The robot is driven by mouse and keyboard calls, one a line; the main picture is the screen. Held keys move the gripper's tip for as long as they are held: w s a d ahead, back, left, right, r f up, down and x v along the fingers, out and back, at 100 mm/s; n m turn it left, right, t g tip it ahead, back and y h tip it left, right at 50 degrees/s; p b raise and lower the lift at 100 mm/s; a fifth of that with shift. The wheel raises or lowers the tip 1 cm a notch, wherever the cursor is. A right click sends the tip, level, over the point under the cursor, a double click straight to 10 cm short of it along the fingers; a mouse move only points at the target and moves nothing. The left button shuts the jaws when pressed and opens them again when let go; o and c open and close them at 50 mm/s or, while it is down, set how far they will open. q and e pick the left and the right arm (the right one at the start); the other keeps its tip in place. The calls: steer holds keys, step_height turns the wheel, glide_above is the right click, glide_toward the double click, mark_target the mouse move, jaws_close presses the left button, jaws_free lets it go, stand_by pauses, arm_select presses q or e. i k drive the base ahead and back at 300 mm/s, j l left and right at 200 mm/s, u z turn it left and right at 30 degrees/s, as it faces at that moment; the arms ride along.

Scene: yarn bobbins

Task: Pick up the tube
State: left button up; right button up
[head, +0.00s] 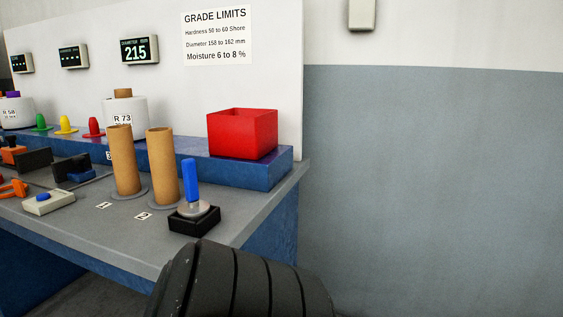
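Two brown cardboard tubes stand upright side by side on the grey bench top. The left tube (125,162) stands on a grey disc behind a small label, and the right tube (162,168) stands on another disc behind a second label. A white yarn bobbin (135,122) tagged R 73 stands behind them on the blue ledge, with a brown core showing at its top. Neither of my grippers is in view. A dark ribbed part, which looks like one of my arm links, fills the bottom middle.
A blue-handled tool (191,182) stands in a black holder right of the tubes. A red open box (242,134) sits on the blue ledge (262,175). Coloured cones and small devices lie left. Bare bench top (228,212) shows at the right.

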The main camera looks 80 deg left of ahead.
mark_target(160, 140)
steer(key=i+j+u, duration=0.15)
steer(key=u, duration=0.25)
steer(key=i+u, duration=0.55)
steer(key=u, duration=0.2)
steer(key=i+u, duration=0.2)
steer(key=u, duration=0.2)
